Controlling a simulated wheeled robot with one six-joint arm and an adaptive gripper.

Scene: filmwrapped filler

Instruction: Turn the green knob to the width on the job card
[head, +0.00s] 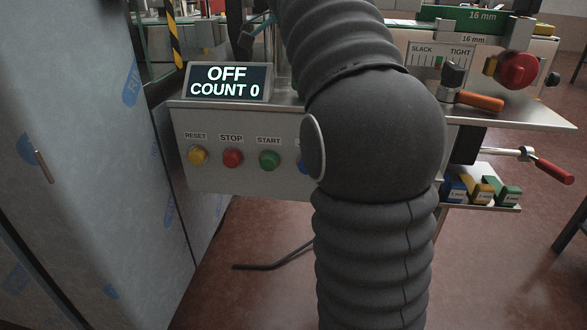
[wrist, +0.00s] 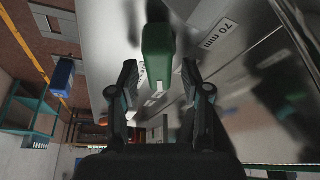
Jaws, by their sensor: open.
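A green block-shaped piece that looks like the green knob (wrist: 158,52) stands out from a pale metal surface in the wrist view. My gripper (wrist: 159,82) is open, with one finger on each side of its lower end. Gaps show beside it, and I cannot tell how deep it sits between the fingers. A label reading 70 mm (wrist: 220,33) is on the surface to its right. My arm hides the gripper in the head view. I cannot make out a job card in either view.
A display (head: 228,81) reads OFF, COUNT 0. Below it are the yellow RESET (head: 198,156), red STOP (head: 232,158) and green START (head: 269,160) buttons. A large wrapped panel (head: 90,170) stands close at left.

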